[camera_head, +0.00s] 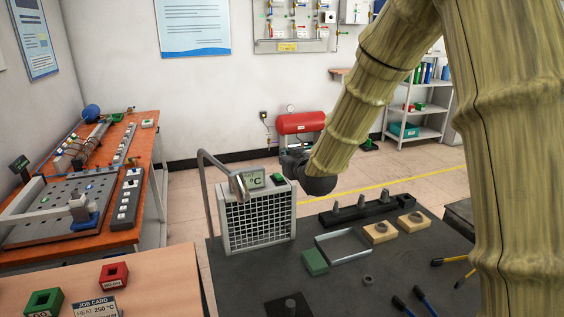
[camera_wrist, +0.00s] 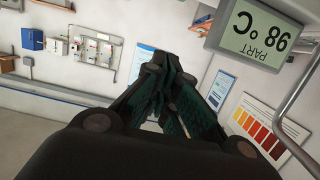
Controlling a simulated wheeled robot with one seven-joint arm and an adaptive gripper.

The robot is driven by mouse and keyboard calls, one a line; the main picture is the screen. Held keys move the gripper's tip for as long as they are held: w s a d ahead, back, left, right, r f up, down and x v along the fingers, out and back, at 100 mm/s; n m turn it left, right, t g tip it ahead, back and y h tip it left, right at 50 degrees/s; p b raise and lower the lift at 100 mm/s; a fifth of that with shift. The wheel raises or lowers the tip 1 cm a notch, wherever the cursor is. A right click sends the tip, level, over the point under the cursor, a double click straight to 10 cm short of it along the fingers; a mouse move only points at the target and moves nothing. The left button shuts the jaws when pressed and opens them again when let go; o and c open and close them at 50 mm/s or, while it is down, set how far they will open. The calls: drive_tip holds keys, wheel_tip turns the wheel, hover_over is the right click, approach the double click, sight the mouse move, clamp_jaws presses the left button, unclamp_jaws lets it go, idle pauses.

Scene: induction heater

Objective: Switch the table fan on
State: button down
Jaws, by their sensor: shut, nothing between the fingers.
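The table fan appears to be the grey box with a white grille front (camera_head: 257,219) on the dark worktop, upright. A green button (camera_head: 278,177) sits on its top at the right. My gripper (camera_head: 292,163) is dark and just behind and right of the button in the head view; contact cannot be told. In the wrist view my gripper (camera_wrist: 175,75) has its fingers together and empty. The fan does not show clearly in the wrist view. Whether the fan is running cannot be told.
A bent grey tube (camera_head: 215,178) rises beside the fan. A metal frame (camera_head: 343,247), green block (camera_head: 315,262) and wooden blocks (camera_head: 380,232) lie right.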

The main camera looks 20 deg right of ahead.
drive_tip(key=shift+v, duration=1)
drive_tip(key=shift+d+r, duration=0.1)
